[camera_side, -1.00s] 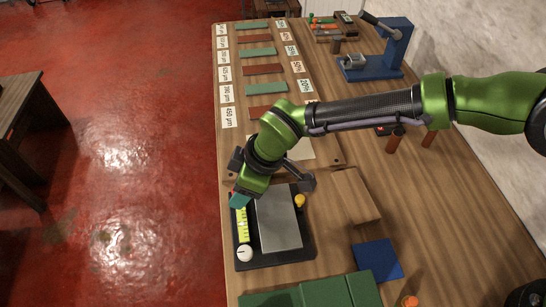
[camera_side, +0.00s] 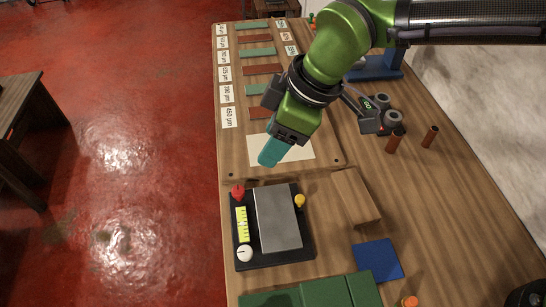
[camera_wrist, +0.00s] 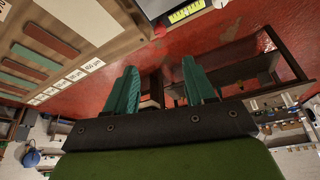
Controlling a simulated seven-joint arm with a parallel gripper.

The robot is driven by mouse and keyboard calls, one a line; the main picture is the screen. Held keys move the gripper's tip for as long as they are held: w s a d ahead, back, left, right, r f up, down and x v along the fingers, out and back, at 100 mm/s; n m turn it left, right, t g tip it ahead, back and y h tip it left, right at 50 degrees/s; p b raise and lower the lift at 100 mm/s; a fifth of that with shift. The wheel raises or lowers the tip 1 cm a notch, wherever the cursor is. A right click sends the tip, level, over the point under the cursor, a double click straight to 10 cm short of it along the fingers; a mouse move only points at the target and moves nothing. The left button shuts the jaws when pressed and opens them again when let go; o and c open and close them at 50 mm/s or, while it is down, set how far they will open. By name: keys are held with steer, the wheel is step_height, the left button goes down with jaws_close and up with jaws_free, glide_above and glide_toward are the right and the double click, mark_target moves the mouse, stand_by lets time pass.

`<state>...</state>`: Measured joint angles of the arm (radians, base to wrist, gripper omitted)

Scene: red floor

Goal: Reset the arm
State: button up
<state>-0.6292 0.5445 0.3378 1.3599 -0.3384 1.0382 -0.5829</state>
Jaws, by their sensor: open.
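My gripper (camera_side: 272,152) hangs above the white sheet on the wooden board in the side view, raised clear of the table, with nothing seen between its teal fingers. In the wrist view my gripper (camera_wrist: 160,88) shows two teal fingers apart, with only red floor and dark furniture behind the gap. The arm reaches in from the upper right.
A black device with a grey plate (camera_side: 278,220), red, white and yellow knobs stands nearer. A wooden block (camera_side: 355,197), blue square (camera_side: 377,260) and green blocks (camera_side: 320,292) lie around it. Labelled strips (camera_side: 262,69) line the board. Brown cylinders (camera_side: 430,136) stand right.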

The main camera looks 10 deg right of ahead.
steer(key=shift+r, duration=0.1)
stand_by(0.3)
steer(key=s+d+r+m+t, duration=0.2)
steer(key=d+m, duration=0.4)
steer(key=d, duration=0.7)
steer(key=s+d+r+m+t+h, duration=0.1)
steer(key=s+d+m, duration=0.4)
steer(key=d, duration=0.9)
steer(key=s+d+r+m+t+h, duration=0.1)
steer(key=s+d+r+m+t, duration=0.1)
steer(key=d+m, duration=0.5)
steer(key=s+d, duration=0.1)
steer(key=d, duration=0.5)
steer(key=shift+s+d+r+t, duration=0.2)
steer(key=shift+s+r+t, duration=0.1)
steer(key=shift+s+r, duration=0.05)
